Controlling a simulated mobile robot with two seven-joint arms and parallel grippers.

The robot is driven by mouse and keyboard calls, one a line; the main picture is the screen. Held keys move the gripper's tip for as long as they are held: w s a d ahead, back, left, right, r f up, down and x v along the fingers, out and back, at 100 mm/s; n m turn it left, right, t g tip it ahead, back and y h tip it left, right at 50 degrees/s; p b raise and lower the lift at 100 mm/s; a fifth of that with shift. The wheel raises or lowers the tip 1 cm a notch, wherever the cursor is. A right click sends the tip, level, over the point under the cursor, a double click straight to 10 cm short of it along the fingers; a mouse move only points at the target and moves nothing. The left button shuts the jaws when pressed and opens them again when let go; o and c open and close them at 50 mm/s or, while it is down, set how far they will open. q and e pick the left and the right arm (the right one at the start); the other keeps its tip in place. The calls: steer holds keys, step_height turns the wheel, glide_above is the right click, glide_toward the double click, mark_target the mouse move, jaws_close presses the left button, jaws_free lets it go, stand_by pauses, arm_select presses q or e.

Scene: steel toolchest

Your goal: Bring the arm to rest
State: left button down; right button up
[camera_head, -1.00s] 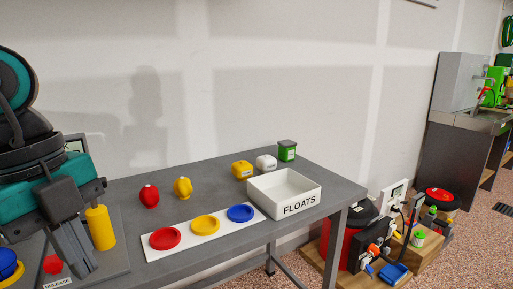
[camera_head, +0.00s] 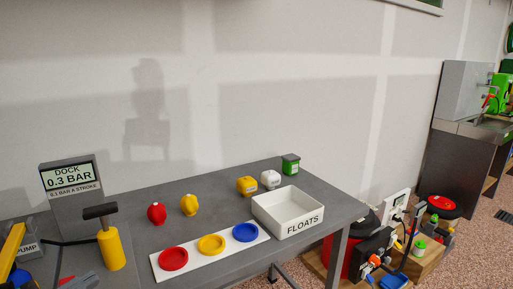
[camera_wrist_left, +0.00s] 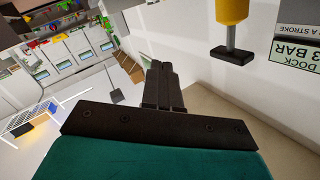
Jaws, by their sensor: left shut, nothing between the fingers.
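My left gripper (camera_wrist_left: 163,88) is shut and empty in the left wrist view, its two dark fingers together and touching nothing. The rest of my left arm is out of the head view. The pump and the dock display (camera_wrist_left: 297,52) also show upside down in the left wrist view. My right gripper is in neither view.
The grey bench (camera_head: 208,267) holds a dock display reading 0.3 BAR (camera_head: 70,180), a red float (camera_head: 156,213), a yellow float (camera_head: 189,205), a white strip with red, yellow and blue discs (camera_head: 212,244), and an empty FLOATS tray (camera_head: 292,230). Small yellow, white and green containers stand behind the tray.

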arm_select(q)
steer(key=s+d+f+n+y+p, duration=0.2)
steer(key=s+f+n+y, duration=0.3)
steer(key=f, duration=0.6)
steer(key=s+d+f+n+g+y+p, duration=0.1)
steer(key=s+d+f+n+g, duration=0.2)
steer(key=d, duration=0.9)
steer(key=s+f+g, duration=0.1)
steer(key=s+f, duration=0.2)
steer(key=f, duration=0.2)
steer(key=shift+f, duration=0.25)
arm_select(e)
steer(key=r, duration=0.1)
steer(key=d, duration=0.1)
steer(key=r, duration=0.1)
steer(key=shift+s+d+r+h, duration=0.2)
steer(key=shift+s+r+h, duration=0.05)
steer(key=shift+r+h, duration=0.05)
arm_select(q)
steer(key=shift+w+a+p, duration=0.1)
steer(key=shift+p, duration=0.2)
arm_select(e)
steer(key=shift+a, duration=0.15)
